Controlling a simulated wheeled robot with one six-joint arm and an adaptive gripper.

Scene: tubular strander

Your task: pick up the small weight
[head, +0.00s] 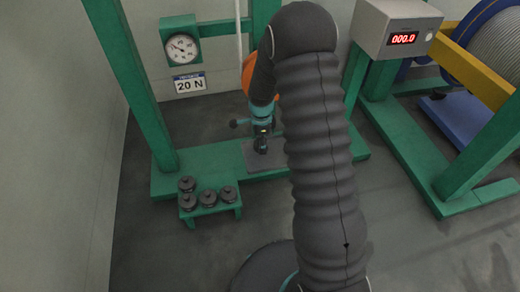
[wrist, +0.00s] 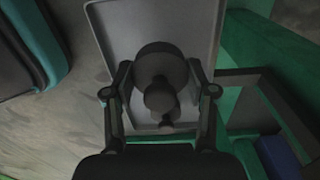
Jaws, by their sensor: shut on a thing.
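A small dark weight (wrist: 160,88) with a round body and a narrower knob sits between the two fingers of my gripper (wrist: 160,75) in the wrist view. The fingers are shut on it from both sides. In the head view my gripper (head: 262,132) points down over a grey plate (head: 283,160) on the green frame base. The held weight (head: 261,147) shows as a dark shape just under it. I cannot tell if the weight touches the plate. In the wrist view the plate (wrist: 150,14) has a raised rim and lies behind the weight.
Several dark weights (head: 208,198) stand on a low green stand (head: 211,213) left of my gripper. A green post (head: 130,80), a dial gauge (head: 181,48) and a 20 N label (head: 189,84) are behind. A display box (head: 398,30) reads 000.0. Floor is open in front.

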